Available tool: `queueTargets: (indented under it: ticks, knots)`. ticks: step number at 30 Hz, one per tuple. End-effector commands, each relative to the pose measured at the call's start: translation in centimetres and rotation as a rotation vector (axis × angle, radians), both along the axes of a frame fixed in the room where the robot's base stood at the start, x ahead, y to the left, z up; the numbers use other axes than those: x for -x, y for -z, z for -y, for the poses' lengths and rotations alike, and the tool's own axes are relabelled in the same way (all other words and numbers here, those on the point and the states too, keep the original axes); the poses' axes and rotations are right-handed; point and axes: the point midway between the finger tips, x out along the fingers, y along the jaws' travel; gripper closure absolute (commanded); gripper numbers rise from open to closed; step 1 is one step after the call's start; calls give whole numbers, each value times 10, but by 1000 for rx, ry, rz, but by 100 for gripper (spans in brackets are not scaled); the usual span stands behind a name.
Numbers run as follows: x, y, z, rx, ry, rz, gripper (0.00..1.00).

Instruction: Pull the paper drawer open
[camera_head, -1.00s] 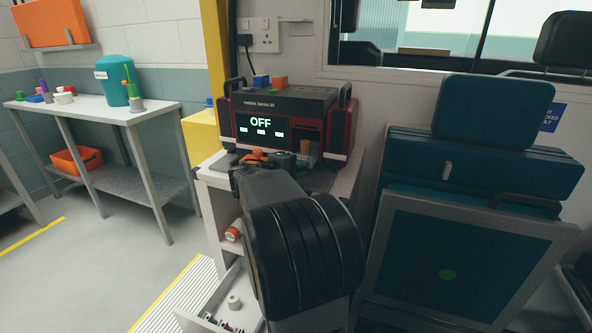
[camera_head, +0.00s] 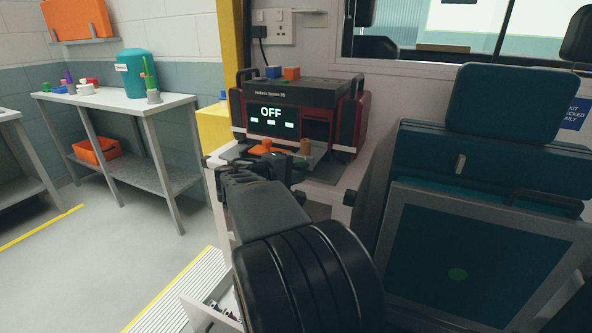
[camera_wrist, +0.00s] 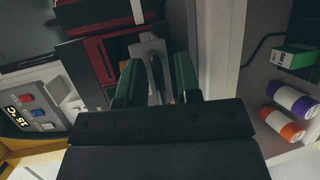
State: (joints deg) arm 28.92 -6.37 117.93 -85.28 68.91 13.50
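I cannot tell for sure which part is the paper drawer. A low drawer (camera_head: 200,312) stands open with small items inside, partly hidden by my arm.
In the wrist view, a shelf holds a green box (camera_wrist: 293,56), a purple roll (camera_wrist: 292,100) and an orange roll (camera_wrist: 282,124). A folded teal seat (camera_head: 490,150) stands close on the right. A grey bench (camera_head: 120,103) is at left; the floor before it is clear.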

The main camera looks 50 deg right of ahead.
Motion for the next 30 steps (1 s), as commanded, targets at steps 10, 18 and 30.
queueTargets:
  ticks: [10,18,30]
  knots:
    - [-1,-2,-3,3,-3,1,64]
    - [-10,-13,-44,4,-9,2,64]
    - [-22,-26,-114,2,-5,1,64]
